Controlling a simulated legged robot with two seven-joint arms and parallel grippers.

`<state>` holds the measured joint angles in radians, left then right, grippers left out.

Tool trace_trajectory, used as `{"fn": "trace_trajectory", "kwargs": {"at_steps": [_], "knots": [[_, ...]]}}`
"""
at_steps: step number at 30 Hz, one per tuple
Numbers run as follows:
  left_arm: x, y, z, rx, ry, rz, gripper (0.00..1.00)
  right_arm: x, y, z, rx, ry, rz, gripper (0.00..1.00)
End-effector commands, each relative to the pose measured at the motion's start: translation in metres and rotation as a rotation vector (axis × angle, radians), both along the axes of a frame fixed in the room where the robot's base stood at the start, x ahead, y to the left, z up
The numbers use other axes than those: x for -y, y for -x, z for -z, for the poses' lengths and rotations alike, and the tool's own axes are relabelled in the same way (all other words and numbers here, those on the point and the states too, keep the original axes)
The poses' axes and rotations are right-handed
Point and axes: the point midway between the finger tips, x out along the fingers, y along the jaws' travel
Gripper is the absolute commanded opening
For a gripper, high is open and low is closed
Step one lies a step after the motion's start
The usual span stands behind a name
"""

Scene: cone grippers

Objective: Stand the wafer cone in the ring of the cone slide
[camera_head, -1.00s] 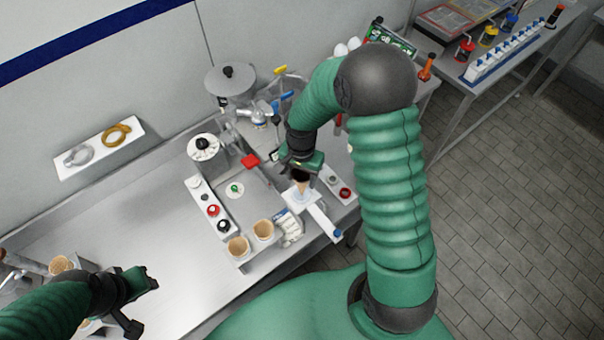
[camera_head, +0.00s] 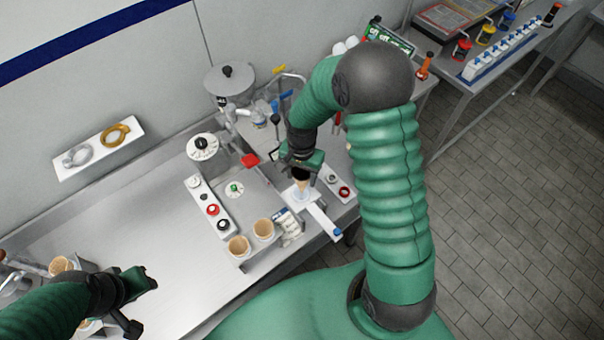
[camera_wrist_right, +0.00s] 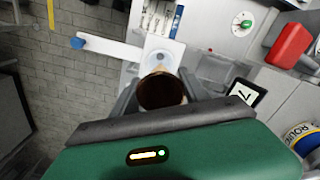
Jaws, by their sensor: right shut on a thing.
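My right gripper (camera_head: 301,164) is shut on the wafer cone (camera_head: 301,183), which points down. The cone is a small tan cone; in the right wrist view its dark brown open top (camera_wrist_right: 162,91) sits between the fingers. The cone slide (camera_head: 317,217) is a white bar with a blue knob at its front end. Its pale ring end (camera_wrist_right: 165,52) shows just beyond the cone in the right wrist view. The cone's lower end is at or just above the ring; I cannot tell whether it is inside. My left gripper (camera_head: 141,287) is empty over the counter at lower left.
Two more cones (camera_head: 250,236) stand in a holder left of the slide. A panel with red and black knobs (camera_head: 211,209) lies further left. A red block (camera_head: 250,160) and a lidded metal drum (camera_head: 230,82) are behind. The left-centre counter is clear.

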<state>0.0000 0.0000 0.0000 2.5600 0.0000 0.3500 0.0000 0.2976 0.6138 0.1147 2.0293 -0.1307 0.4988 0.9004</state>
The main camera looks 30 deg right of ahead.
Motion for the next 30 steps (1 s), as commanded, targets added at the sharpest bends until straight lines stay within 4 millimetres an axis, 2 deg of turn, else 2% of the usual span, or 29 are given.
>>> {"fn": "trace_trajectory", "kwargs": {"at_steps": [16,30], "knots": [[0.000,0.000,0.001,0.000,0.000,0.000,0.36,-0.005,0.000,0.001,0.000,0.005,0.001,0.37],[0.000,0.000,0.011,0.000,0.000,0.000,0.36,-0.005,0.000,0.015,-0.002,0.005,0.000,0.37]]}}
